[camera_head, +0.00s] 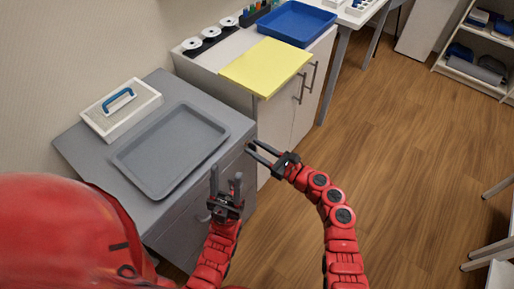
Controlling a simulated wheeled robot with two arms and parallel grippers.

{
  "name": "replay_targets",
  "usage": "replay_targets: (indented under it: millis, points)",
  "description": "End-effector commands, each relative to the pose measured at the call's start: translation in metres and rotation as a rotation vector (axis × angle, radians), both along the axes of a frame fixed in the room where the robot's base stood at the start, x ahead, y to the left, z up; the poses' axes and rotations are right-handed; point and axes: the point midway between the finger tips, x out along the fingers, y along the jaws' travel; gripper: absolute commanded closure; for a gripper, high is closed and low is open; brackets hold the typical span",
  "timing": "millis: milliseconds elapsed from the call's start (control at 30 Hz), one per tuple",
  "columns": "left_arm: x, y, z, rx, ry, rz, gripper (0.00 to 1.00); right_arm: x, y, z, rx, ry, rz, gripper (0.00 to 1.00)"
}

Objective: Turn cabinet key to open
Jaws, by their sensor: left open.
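The grey cabinet (172,222) stands at the left, with drawer or door fronts facing the floor on the right. A small handle (205,217) shows on its front. My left gripper (226,174) is open and points up in front of the cabinet, hiding part of that front. My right gripper (251,149) is above and to the right of the left one, near the cabinet's far front corner. Its two fingers are apart, with nothing seen between them. I cannot make out a key; it is too small or hidden behind the grippers.
A grey tray (170,150) and a white box with a blue handle (119,100) lie on the cabinet top. Beyond stands a white cabinet (285,112) with a yellow sheet (266,66) and a blue tray (297,22).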

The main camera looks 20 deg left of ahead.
Motion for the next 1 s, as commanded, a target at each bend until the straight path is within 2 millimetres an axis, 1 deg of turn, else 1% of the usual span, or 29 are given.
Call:
replay_targets:
  millis: [133, 267, 300, 367, 767, 867, 1000]
  points:
    - [0.000, 0.000, 0.000, 0.000, 0.000, 0.000, 0.50, 0.000, 0.000, 0.000, 0.000, 0.000, 0.000, 0.60]
    - [0.000, 0.000, 0.000, 0.000, 0.000, 0.000, 0.50, 0.000, 0.000, 0.000, 0.000, 0.000, 0.000, 0.83]
    - [0.000, 0.000, 0.000, 0.000, 0.000, 0.000, 0.50, 0.000, 0.000, 0.000, 0.000, 0.000, 0.000, 0.91]
    - [0.000, 0.000, 0.000, 0.000, 0.000, 0.000, 0.50, 0.000, -0.001, 0.000, 0.000, 0.000, 0.000, 1.00]
    - [0.000, 0.000, -0.003, 0.000, 0.000, 0.000, 0.50, 0.000, -0.001, -0.001, 0.003, 0.004, 0.000, 1.00]
    - [0.000, 0.000, -0.009, 0.000, 0.000, 0.000, 0.50, 0.000, -0.001, -0.003, 0.007, 0.019, 0.002, 1.00]
    - [0.000, 0.000, -0.025, 0.000, 0.000, 0.000, 0.50, -0.001, 0.001, -0.007, 0.023, 0.070, 0.006, 1.00]
